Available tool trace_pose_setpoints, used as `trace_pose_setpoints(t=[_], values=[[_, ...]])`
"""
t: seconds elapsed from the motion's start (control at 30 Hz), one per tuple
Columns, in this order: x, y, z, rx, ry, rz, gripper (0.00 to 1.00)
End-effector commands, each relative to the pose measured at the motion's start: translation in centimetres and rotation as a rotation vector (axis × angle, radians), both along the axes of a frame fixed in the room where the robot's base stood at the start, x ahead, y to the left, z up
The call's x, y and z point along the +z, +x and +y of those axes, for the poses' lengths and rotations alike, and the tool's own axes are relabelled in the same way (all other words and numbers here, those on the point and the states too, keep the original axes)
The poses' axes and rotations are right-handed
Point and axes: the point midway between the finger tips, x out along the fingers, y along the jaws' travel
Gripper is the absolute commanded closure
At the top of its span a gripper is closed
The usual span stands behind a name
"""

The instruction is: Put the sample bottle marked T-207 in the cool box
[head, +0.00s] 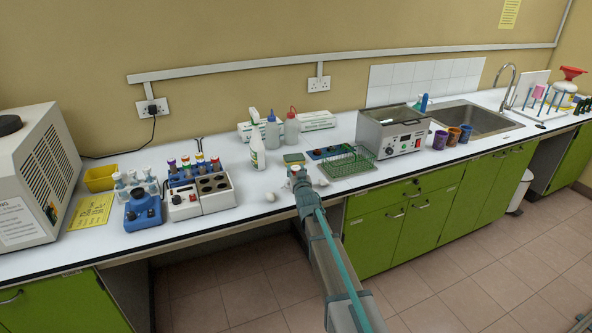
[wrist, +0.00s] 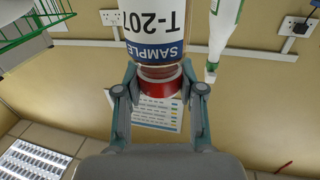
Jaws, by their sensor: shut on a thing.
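In the wrist view a sample bottle (wrist: 155,22) with a red cap (wrist: 160,82) appears upside down. In the head view my gripper (head: 300,180) is over the front edge of the bench, and the bottle shows only as a small pale and red shape. I cannot identify a cool box in either view.
A green wire rack (head: 347,163) on a tray and a steel bath (head: 392,130) stand right of my gripper. A white spray bottle (head: 257,150) stands behind left, with a block of coloured-cap vials (head: 215,200) further left. A small white object (head: 270,197) lies near the edge.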

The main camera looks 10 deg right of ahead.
Motion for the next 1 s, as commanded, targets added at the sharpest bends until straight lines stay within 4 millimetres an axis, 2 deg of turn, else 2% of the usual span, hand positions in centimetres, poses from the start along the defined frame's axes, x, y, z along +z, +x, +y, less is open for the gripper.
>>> trace_pose_setpoints(t=[0.3,0.33,0.47,0.93,1.0], values=[[-0.44,0.00,0.00,0.000,0.000,-0.001,1.00],[-0.35,-0.01,0.00,0.000,0.000,0.000,0.58],[-0.30,-0.01,0.00,0.000,0.000,0.000,0.37],[0.22,0.00,0.00,0.000,0.000,0.000,0.37],[-0.08,-0.87,-0.06,0.000,0.000,0.000,0.37]])
